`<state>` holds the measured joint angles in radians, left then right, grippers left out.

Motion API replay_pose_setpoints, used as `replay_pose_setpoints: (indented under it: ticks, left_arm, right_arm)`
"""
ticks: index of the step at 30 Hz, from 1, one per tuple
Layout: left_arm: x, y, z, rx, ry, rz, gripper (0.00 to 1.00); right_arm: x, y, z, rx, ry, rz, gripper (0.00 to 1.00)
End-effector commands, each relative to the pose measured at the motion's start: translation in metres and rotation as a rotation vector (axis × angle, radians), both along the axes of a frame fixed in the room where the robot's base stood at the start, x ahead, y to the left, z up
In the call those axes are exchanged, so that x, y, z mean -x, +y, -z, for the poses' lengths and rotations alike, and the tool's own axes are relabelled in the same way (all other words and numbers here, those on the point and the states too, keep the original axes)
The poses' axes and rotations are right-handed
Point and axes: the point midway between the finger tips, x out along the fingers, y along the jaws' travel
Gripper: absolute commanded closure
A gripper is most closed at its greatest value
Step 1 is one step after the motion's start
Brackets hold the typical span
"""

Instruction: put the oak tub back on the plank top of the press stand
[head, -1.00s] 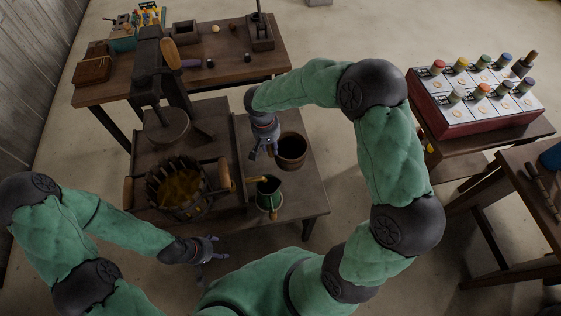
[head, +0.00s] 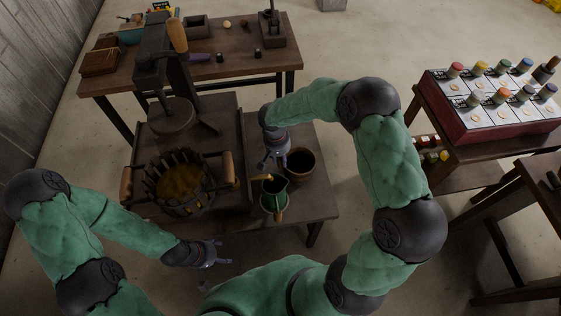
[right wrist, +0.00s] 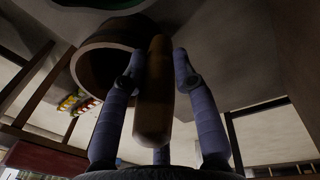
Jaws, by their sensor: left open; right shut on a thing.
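The oak tub (head: 312,170), a small round brown vessel, is over the right part of the press stand's plank top (head: 318,203). I cannot tell if it touches the planks. Its rim and dark inside also show in the right wrist view (right wrist: 84,68). My right gripper (head: 275,162) is at its left side. In the right wrist view its fingers (right wrist: 158,75) are shut on an upright brown wooden piece (right wrist: 154,105) beside the rim, seemingly the tub's handle. My left gripper (head: 214,254) is open and empty, in front of the stand.
A green jug (head: 273,203) with a tan spout stands close in front of the tub. The slatted press basket (head: 180,205) with mash stands left, under the press (head: 171,116). A workbench (head: 237,68) is behind. A table with a red-sided box (head: 482,132) is at right.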

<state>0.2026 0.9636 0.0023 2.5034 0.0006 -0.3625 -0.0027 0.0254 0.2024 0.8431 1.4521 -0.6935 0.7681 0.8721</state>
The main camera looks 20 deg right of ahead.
Motion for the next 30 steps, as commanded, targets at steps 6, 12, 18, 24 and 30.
replay_pose_setpoints:
  ticks: [6,12,18,24,30]
  left_arm:
    - [0.0,0.0,0.008,0.0,0.0,0.0,0.32]
    - [0.0,0.0,0.007,0.0,0.0,0.0,0.32]
    - [0.0,0.0,0.01,0.0,0.0,0.0,0.32]
    - [0.0,0.0,0.01,0.0,0.0,0.0,0.32]
    - [0.0,0.0,0.008,0.0,0.0,0.0,0.32]
  right_arm:
    - [-0.001,0.0,0.018,0.0,-0.003,0.003,1.0]
    - [-0.001,0.0,0.017,0.0,-0.002,0.002,1.0]
    - [0.0,0.0,0.02,-0.001,0.0,0.001,0.48]
    - [0.0,0.0,0.02,-0.001,0.0,0.001,0.47]
    - [0.0,0.0,0.018,-0.001,0.0,0.001,0.47]
